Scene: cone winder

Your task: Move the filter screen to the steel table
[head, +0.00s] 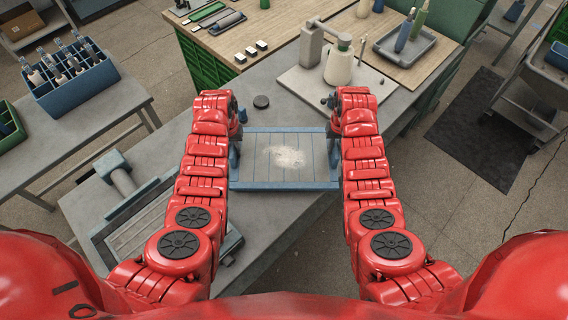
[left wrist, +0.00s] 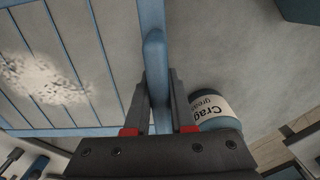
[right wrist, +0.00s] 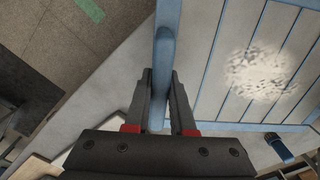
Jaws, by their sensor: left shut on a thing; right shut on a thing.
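The filter screen (head: 300,173) is a blue-framed slatted panel with a pale patch of lint in its middle. It lies level between my two arms over a grey metal tabletop (head: 270,108); I cannot tell whether it touches the top. My left gripper (left wrist: 158,95) is shut on the blue bar at one side of the screen. My right gripper (right wrist: 161,90) is shut on the matching bar at the opposite side. In the head view my forearms hide most of both grippers.
A blue-lidded grease jar (left wrist: 212,112) stands beside my left gripper. A grey-and-blue framed unit (head: 150,225) lies at lower left. A grey table at left bears a blue crate (head: 72,88).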

